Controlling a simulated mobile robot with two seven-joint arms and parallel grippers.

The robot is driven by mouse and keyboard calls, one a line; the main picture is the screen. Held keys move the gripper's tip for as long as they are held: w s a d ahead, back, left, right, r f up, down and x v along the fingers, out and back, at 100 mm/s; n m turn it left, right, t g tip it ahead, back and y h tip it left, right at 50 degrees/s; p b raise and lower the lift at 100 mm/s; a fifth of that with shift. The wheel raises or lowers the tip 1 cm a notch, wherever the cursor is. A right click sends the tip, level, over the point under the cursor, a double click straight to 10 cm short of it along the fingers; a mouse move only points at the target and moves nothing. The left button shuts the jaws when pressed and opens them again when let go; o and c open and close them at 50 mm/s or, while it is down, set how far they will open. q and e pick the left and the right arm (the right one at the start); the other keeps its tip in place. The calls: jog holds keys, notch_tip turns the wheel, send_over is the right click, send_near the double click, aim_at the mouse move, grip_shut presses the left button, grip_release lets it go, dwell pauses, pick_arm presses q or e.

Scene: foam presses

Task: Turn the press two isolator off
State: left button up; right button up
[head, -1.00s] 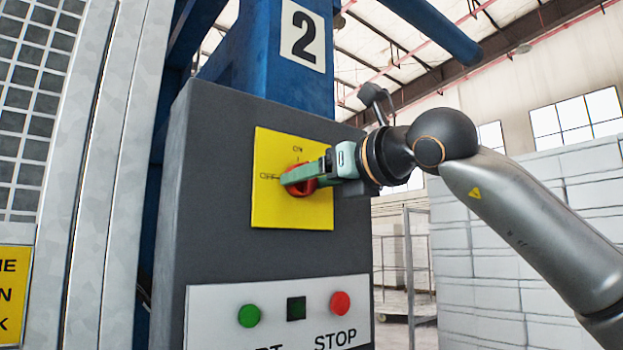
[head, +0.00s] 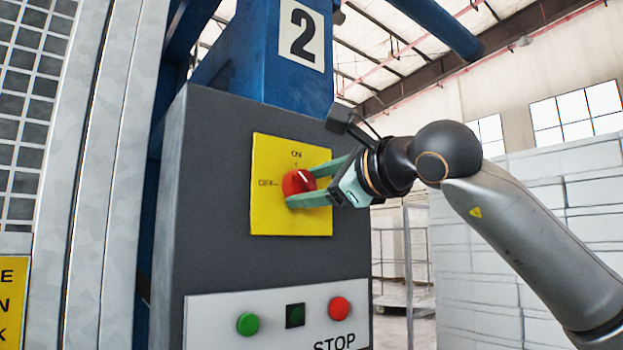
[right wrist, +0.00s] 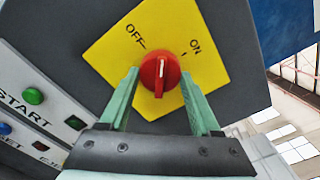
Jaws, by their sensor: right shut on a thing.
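The press two isolator is a round red knob (head: 299,183) on a yellow plate (head: 265,215) marked ON at the top and OFF at the left. My right gripper (head: 303,186) has its green fingers on either side of the knob, one above and one below, shut on it. The right wrist view also shows the knob (right wrist: 160,72) between the fingertips (right wrist: 160,86). There its white mark points between the OFF and ON ticks. My left gripper is out of view.
The plate is on a dark grey box (head: 210,240) below a number 2 sign (head: 302,35). A panel underneath has a green START button (head: 248,324), a dark square (head: 295,315) and a red STOP button (head: 339,308). White stacked blocks (head: 560,200) stand behind my arm.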

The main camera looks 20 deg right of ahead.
jog(key=n+p, duration=0.2)
jog(key=n, duration=0.3)
jog(key=shift+r, duration=0.2)
jog(key=shift+n+p, duration=0.45)
jog(key=shift+n, duration=0.95)
jog(key=shift+f, duration=0.1)
jog(key=o, duration=1.4)
jog(key=shift+c, duration=0.2)
jog(key=shift+s, duration=0.1)
jog(key=shift+s+d, duration=0.15)
jog(key=shift+s, duration=0.15)
jog(key=b+v, duration=0.3)
jog(key=v, duration=0.8)
jog(key=shift+s, duration=0.35)
